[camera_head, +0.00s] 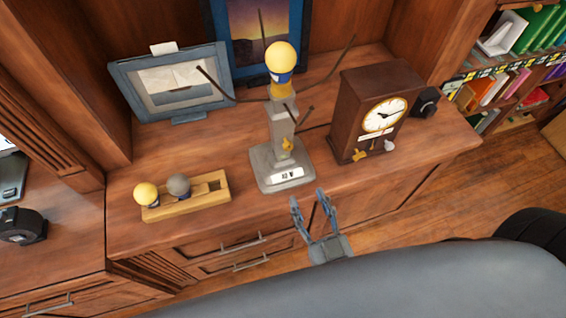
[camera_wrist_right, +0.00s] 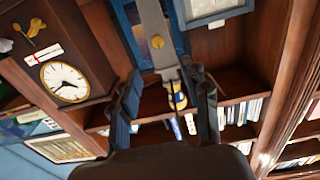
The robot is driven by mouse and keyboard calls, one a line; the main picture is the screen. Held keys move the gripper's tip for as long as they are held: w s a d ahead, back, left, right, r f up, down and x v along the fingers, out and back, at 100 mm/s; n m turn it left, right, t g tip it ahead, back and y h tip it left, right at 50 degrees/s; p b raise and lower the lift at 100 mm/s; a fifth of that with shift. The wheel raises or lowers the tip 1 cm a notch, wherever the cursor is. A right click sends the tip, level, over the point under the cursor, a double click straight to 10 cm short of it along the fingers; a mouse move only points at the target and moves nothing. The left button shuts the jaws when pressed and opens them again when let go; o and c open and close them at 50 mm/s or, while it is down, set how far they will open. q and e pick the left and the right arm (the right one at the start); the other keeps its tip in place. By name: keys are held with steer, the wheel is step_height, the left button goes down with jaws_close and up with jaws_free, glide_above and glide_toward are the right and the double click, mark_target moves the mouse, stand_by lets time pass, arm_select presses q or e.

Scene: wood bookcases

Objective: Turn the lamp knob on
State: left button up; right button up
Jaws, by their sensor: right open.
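The grey lamp (camera_head: 281,125) stands upright on the wooden cabinet top, with a yellow bulb (camera_head: 281,57) at its top and a labelled base (camera_head: 284,170). A small gold knob (camera_head: 287,145) sits on the front of its post. My right gripper (camera_head: 308,198) is open and empty, in front of and below the lamp base, apart from the knob. In the right wrist view the lamp post (camera_wrist_right: 158,25) appears inverted between the open fingers (camera_wrist_right: 163,80), with the gold knob (camera_wrist_right: 157,41) beyond the fingertips. My left gripper is not in view.
A wooden clock (camera_head: 372,112) stands right of the lamp. A wooden holder (camera_head: 187,204) with a yellow and a grey bulb lies left. Framed pictures (camera_head: 172,82) stand behind. Thin dark rods extend around the lamp. Cabinet top between holder and lamp is partly clear.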

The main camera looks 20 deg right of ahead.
steer(key=p, duration=0.1)
glide_toward(289, 149)
steer(key=w+p, duration=0.2)
steer(key=w, duration=0.7)
steer(key=shift+a, duration=0.15)
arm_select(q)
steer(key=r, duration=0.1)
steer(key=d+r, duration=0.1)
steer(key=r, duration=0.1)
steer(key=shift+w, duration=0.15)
arm_select(e)
jaws_close()
